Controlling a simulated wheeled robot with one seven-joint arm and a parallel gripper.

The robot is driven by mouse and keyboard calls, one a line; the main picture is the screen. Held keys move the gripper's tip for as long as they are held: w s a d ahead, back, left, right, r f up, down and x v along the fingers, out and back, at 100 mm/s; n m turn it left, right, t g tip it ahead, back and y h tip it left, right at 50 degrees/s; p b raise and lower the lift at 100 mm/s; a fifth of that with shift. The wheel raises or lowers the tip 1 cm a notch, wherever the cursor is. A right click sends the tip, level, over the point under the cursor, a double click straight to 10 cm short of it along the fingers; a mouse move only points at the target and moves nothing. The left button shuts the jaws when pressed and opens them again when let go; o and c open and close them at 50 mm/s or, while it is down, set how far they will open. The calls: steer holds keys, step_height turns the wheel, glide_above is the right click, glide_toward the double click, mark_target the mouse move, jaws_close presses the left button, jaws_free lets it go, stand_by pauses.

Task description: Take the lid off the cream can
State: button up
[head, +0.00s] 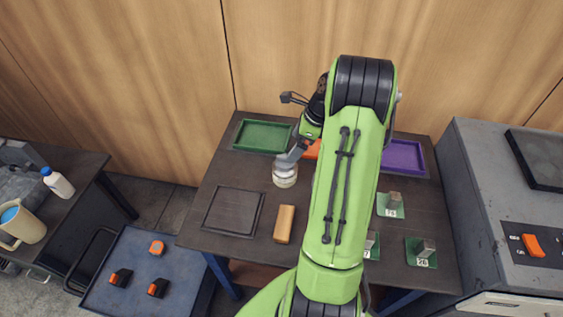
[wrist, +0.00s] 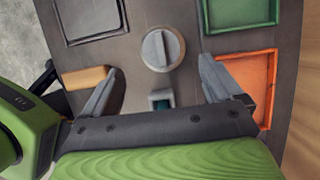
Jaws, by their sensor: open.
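The cream can (head: 285,182) stands upright on the dark table, left of my arm in the head view. Its grey round lid (head: 286,164) sits on top. In the wrist view the lid (wrist: 162,48) shows from above with a raised straight grip bar across it; the can body is hidden beneath it. My gripper (wrist: 158,66) is open, with the lid between and just beyond its fingertips; no contact shows. In the head view my gripper (head: 291,157) is at the lid, partly hidden by my arm.
A green tray (head: 263,136), an orange tray (wrist: 250,82) and a purple tray (head: 403,157) line the back. A dark square tray (head: 233,211) and tan block (head: 284,224) lie in front. Green plates with metal blocks (head: 421,252) stand right. A grey cabinet (head: 470,190) borders the table.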

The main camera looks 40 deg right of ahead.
mark_target(285, 156)
steer(key=b+x, duration=0.1)
steer(key=x, duration=0.7)
steer(key=shift+w, duration=0.2)
steer(key=shift+s+r, duration=0.15)
steer(key=shift+c, duration=0.5)
steer(key=c, duration=0.9)
